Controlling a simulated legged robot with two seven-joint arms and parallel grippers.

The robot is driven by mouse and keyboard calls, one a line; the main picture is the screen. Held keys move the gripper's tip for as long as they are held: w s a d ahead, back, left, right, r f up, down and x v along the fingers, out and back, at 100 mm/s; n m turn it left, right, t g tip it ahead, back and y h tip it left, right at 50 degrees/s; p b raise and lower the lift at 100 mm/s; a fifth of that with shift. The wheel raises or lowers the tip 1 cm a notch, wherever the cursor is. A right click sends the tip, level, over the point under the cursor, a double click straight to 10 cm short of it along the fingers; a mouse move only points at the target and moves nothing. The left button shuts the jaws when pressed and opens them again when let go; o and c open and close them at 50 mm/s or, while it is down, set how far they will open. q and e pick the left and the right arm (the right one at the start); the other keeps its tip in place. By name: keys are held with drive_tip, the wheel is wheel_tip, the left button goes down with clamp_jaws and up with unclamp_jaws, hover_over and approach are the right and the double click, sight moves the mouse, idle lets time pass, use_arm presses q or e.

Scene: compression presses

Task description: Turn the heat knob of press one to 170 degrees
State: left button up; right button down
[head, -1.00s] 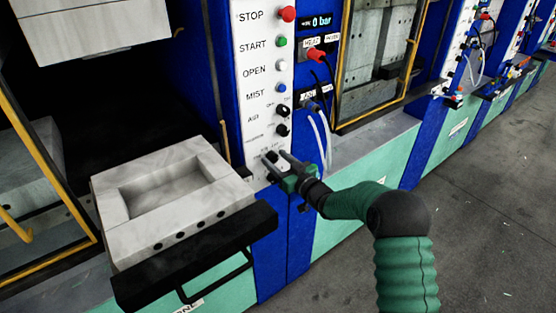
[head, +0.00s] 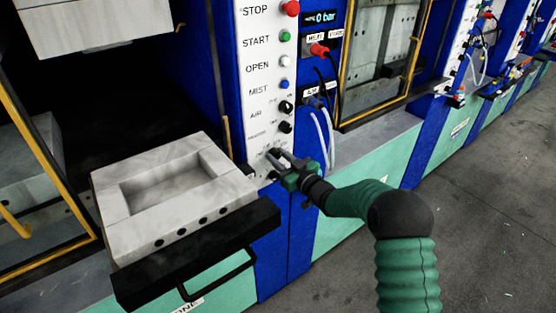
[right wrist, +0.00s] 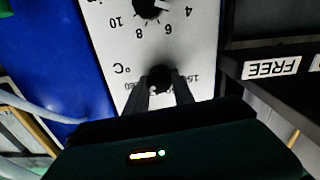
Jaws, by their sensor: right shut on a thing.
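The white control panel (head: 258,85) of the press carries labelled buttons and black knobs. My right gripper (head: 277,157) is at the lowest knob, low on the panel, and its fingers cover most of that knob in the head view. In the right wrist view, my right gripper (right wrist: 160,98) is shut on a small black heat knob (right wrist: 160,75), with one finger on each side. A °C mark and part of a number scale show around the knob, upside down. The knob's pointer is hidden, so its setting cannot be read. My left gripper is in neither view.
Another black knob (right wrist: 151,7) with a 4-to-10 scale sits close to the heat knob. A pale mould block (head: 170,190) on a black drawer with a handle stands left of my gripper. Hoses (head: 322,140) hang just right of the panel. A FREE label (right wrist: 272,68) is nearby.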

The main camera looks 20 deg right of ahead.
drive_tip(key=shift+s+f+n+b, duration=0.1)
drive_tip(key=shift+f+n+b, duration=0.05)
drive_tip(key=shift+n+b, duration=1.2)
drive_tip(key=shift+w+f+n+b, duration=0.1)
drive_tip(key=shift+f+n+b, duration=0.1)
drive_tip(key=shift+n+b, duration=1.15)
drive_tip(key=shift+s+f+n+b, duration=0.1)
drive_tip(key=shift+f+n+b, duration=0.05)
drive_tip(key=shift+n+b, duration=1.2)
drive_tip(key=shift+a, duration=0.1)
drive_tip(key=c, duration=1.4)
unclamp_jaws()
drive_tip(key=o, duration=0.3)
drive_tip(key=shift+r, duration=0.3)
drive_tip(key=shift+o, duration=0.2)
drive_tip(key=shift+s, duration=0.1)
drive_tip(key=b+v, duration=0.1)
drive_tip(key=v, duration=1.5)
drive_tip(key=shift+s+d, duration=0.25)
drive_tip(key=shift+s, duration=0.1)
